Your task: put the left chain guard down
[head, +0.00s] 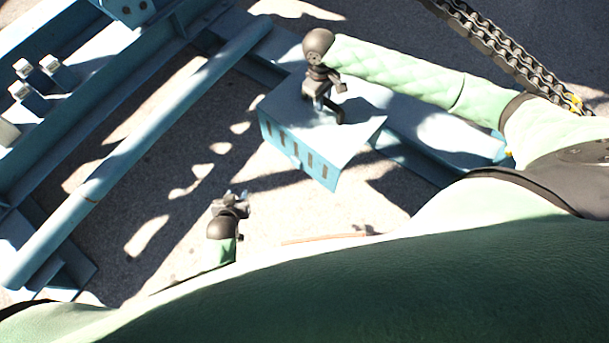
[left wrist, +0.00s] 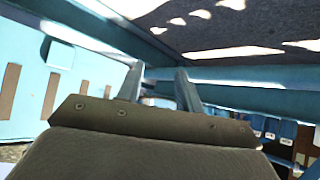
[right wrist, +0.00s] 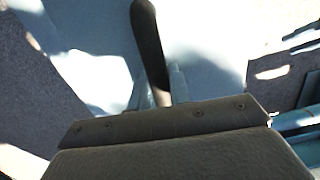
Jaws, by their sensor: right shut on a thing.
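The chain guard (head: 345,135) is a light blue box with a row of dark slots in its side and a dark handle on top. I take it to be the left one. My right gripper (head: 320,88) is shut on the dark handle (right wrist: 150,40), above the guard's top. I cannot tell whether the guard's underside touches anything. My left gripper (head: 236,207) is low, left of and below the guard in the head view. Its fingers (left wrist: 160,88) are apart with nothing between them. A slotted blue panel, apparently the guard (left wrist: 25,90), fills the left of the left wrist view.
A metal chain (head: 500,50) runs at the upper right. A blue frame with a long round tube (head: 140,150) spans the left. Several pale-topped blocks (head: 35,80) sit on it. A thin orange-brown rod (head: 320,238) lies near my body. Grey floor (head: 180,215) shows between.

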